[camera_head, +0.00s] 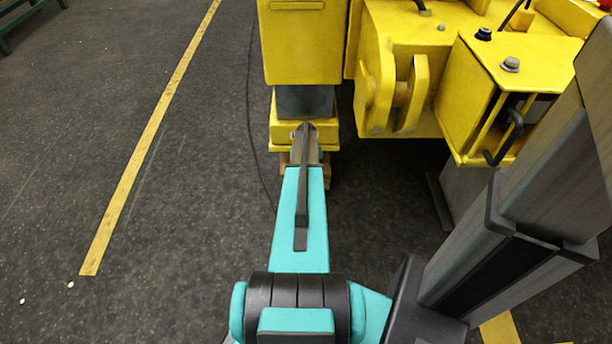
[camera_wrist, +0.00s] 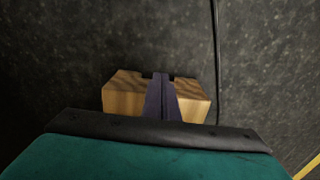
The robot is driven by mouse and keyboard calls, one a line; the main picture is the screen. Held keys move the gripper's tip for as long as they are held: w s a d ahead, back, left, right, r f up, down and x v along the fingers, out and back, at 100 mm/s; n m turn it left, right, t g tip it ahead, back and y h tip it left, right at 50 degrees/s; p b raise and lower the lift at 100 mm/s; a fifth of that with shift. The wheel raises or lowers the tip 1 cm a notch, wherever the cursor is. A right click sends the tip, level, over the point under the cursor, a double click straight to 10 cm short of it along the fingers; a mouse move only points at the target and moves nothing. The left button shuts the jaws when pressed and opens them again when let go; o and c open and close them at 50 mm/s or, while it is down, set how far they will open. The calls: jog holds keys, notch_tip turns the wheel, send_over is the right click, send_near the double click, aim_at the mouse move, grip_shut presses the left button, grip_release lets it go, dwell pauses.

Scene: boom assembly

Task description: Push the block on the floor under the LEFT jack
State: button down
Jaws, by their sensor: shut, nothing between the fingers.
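The jack in the head view is a yellow column (camera_head: 304,45) with a grey rod (camera_head: 304,101) and a yellow foot (camera_head: 284,133) near the floor. A wooden block (camera_head: 327,172) shows only in part just on the near side of the foot, mostly hidden by my teal arm. In the wrist view the block (camera_wrist: 124,95) lies on the dark floor with a notched far edge. My gripper (camera_wrist: 161,78) is shut and empty, its dark fingers crossing the middle of the block. I cannot tell whether they touch it. The fingers are not clear in the head view.
Yellow machine parts (camera_head: 395,60) with a hook and bolts stand right of the jack. A thin black cable (camera_head: 249,100) runs along the floor left of the jack; a dark cable (camera_wrist: 216,60) also shows beside the block in the wrist view. The floor left, up to the yellow line (camera_head: 150,140), is clear.

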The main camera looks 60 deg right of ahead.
jog(key=shift+w+a, duration=0.1)
jog(key=shift+a, duration=0.05)
jog(key=w+a+f+n+g, duration=0.15)
jog(key=w+a, duration=0.25)
jog(key=a, duration=0.8)
jog(key=w+a+f+n+y, duration=0.1)
jog(key=w+a+f+n, duration=0.15)
jog(key=a, duration=0.95)
jog(key=w+a+f+n, duration=0.15)
jog(key=w+a, duration=0.25)
jog(key=a, duration=0.8)
jog(key=s+a+n+g, duration=0.1)
jog(key=s+a, duration=0.4)
jog(key=a, duration=0.5)
jog(key=s+a+r+n+g, duration=0.1)
jog(key=s+a+n, duration=0.3)
jog(key=a, duration=0.6)
jog(key=s+a+r+n+g+h, duration=0.1)
jog(key=s+a+n, duration=0.1)
jog(key=s+a, duration=0.4)
jog(key=a, duration=0.3)
jog(key=shift+a, duration=0.4)
jog(key=shift+d+r, duration=0.1)
